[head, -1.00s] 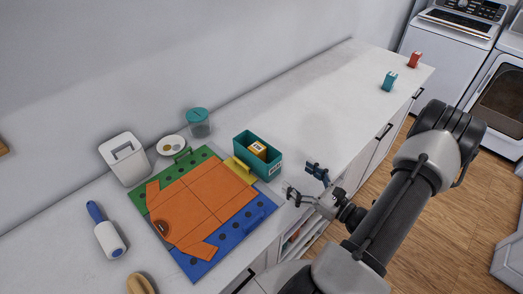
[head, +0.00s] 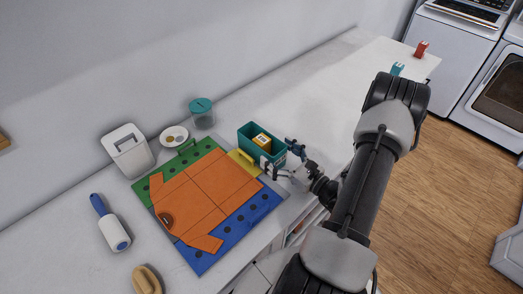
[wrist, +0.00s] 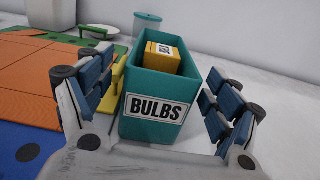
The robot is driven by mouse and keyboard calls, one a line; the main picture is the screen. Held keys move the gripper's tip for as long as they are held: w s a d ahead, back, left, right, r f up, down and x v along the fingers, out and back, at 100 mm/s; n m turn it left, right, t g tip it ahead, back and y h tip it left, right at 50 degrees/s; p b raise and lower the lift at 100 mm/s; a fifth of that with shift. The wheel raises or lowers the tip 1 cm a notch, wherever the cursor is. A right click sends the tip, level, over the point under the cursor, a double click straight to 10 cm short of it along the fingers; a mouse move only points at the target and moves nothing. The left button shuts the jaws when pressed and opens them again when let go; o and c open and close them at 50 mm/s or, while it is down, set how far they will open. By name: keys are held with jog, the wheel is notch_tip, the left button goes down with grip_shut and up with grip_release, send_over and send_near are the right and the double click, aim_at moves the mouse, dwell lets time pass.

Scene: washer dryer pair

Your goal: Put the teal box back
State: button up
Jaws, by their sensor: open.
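An open teal bin (head: 250,147), labelled BULBS, stands on the counter beside the folding board's yellow flap. It also shows in the wrist view (wrist: 150,84), with a small yellow box (wrist: 162,57) inside. My gripper (head: 282,162) is open at the bin's labelled end. In the wrist view its fingers (wrist: 160,103) stand either side of that end, with a visible gap on the right; contact on the left cannot be told. A small teal box (head: 397,69) stands near the counter's far end, partly hidden by my arm.
A red box (head: 421,49) stands at the counter's far end. The folding board with an orange shirt (head: 205,190) lies left of the bin. A teal-lidded jar (head: 202,115), a coin dish (head: 174,136) and a white container (head: 128,150) stand behind.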

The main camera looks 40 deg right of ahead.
aim_at(267, 144)
jog(key=w, duration=0.3)
jog(key=w+b, duration=0.1)
jog(key=w, duration=0.1)
jog(key=shift+a+r, duration=0.1)
jog(key=shift+r, duration=0.2)
jog(key=shift+c, duration=0.3)
jog(key=c, duration=1.2)
jog(key=shift+c, duration=0.2)
jog(key=shift+r, duration=0.1)
notch_tip(267, 144, up, 20)
jog(key=p, duration=0.5)
jog(key=shift+p, duration=0.4)
